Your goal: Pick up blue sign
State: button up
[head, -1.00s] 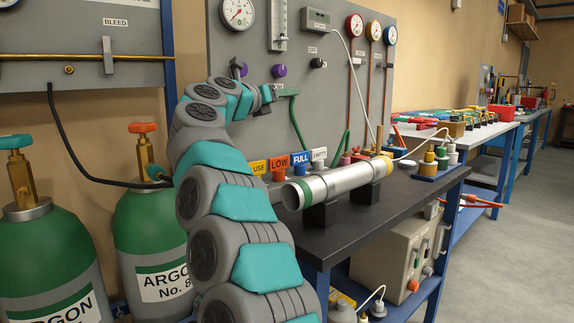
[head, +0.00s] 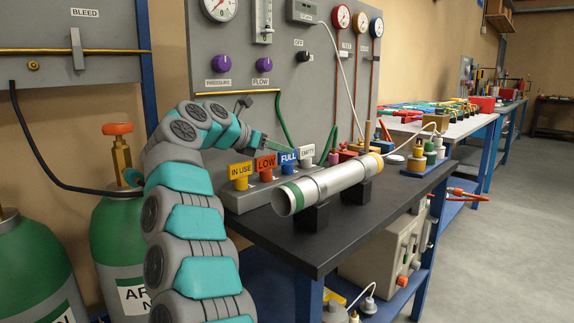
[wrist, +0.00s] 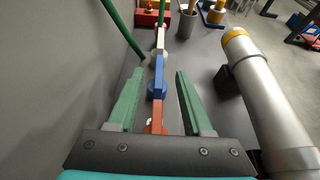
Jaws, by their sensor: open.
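The blue sign (head: 288,157), marked FULL, stands upright on a grey rack at the back of the dark bench, between the orange LOW sign (head: 265,163) and the white EMPTY sign (head: 307,151). My gripper (head: 280,147) is open, with its fingers close to the blue sign from the left. In the wrist view, the blue sign (wrist: 158,76) is seen edge-on from above, in line with the gap between the fingertips of my gripper (wrist: 159,77). The orange sign is partly hidden by the gripper's body. I cannot tell whether a finger touches the blue sign.
A yellow IN USE sign (head: 240,171) stands left of the orange one. A silver pipe (head: 330,182) on black blocks lies in front of the signs. A grey panel (head: 225,100) with gauges rises behind, with a green hose (head: 286,125) near my gripper.

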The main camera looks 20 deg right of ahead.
jog(key=shift+x, duration=1)
grip_shut()
jog(key=shift+w+r, duration=0.1)
dwell(0.5)
